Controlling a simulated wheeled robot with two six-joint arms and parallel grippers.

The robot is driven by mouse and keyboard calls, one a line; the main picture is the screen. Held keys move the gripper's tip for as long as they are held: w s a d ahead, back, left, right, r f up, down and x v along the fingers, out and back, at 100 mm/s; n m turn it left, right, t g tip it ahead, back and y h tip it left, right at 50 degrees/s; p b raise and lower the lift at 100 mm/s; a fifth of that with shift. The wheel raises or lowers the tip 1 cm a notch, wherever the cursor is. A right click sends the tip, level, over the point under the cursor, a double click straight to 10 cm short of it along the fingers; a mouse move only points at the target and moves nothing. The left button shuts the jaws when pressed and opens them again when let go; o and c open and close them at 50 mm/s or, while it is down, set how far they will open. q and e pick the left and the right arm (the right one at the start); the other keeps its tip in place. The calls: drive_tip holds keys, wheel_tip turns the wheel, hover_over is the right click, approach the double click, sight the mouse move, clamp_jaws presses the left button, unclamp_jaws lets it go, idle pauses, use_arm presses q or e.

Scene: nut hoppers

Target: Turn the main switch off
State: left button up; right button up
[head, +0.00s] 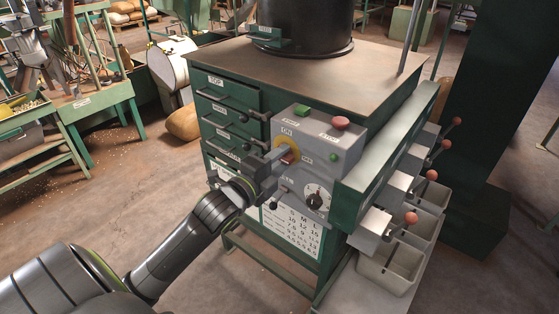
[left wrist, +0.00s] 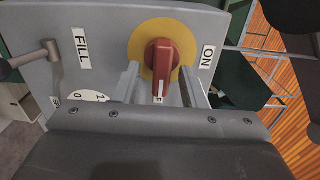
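The main switch (left wrist: 161,66) is a red rotary knob on a yellow disc on the grey control box (head: 337,154). In the left wrist view its white mark points down at a partly hidden label showing an F; the ON label (left wrist: 208,58) is to its right. My left gripper (head: 277,158) is at the switch from the left. In the left wrist view its fingers stand either side of the knob, with narrow gaps, so it looks open. In the head view the gripper partly covers the yellow disc. My right gripper is out of view.
A green button (head: 301,110) and red button (head: 340,122) top the box. A dial (head: 316,197) and FILL lever (left wrist: 35,58) are below the switch. Green drawers (head: 228,95) are left; levers with red balls and grey bins (head: 391,266) are right.

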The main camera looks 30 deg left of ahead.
use_arm(q)
drive_tip(key=s+a+p, duration=0.1)
drive_tip(key=s, duration=1.6)
drive_tip(key=shift+s+a+p, duration=0.15)
drive_tip(key=shift+s+p, duration=0.05)
drive_tip(key=shift+p, duration=0.15)
